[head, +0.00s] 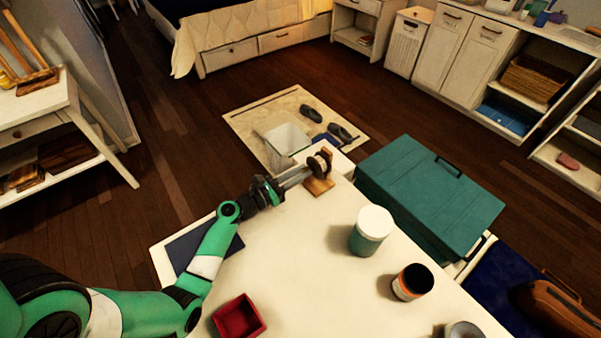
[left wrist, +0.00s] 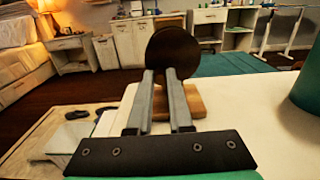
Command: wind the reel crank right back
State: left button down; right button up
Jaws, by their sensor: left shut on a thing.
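The reel (head: 320,163) is a dark round drum on a small wooden base (head: 318,187), at the far edge of the white table. My left gripper (head: 306,172) reaches it from the left, its fingers level with the drum. In the left wrist view, the reel's dark brown disc (left wrist: 173,45) stands upright straight ahead, and the wooden base (left wrist: 193,102) shows behind the fingers. The left gripper's two fingers (left wrist: 161,76) are close together, their tips against the disc's near side. They are shut on the reel's crank, which is itself mostly hidden.
On the white table (head: 290,250) stand a white-lidded green jar (head: 370,232), a dark-topped orange-banded jar (head: 412,283) and a red open box (head: 239,317). A large teal box (head: 430,190) stands beyond the table's right edge. The table between reel and jars is clear.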

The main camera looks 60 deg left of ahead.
pick_arm(q)
jog(key=shift+m, duration=0.3)
jog(key=m, duration=0.3)
jog(key=shift+a+r, duration=0.25)
jog(key=shift+r, duration=0.05)
jog(key=shift+a+r+m, duration=0.1)
jog(key=shift+r+m, duration=0.1)
jog(key=shift+m, duration=0.65)
jog(key=shift+r+m, duration=0.15)
jog(key=shift+m, duration=0.7)
jog(key=c, duration=0.8)
grip_release()
jog(key=shift+c, duration=0.2)
jog(key=shift+s, duration=0.1)
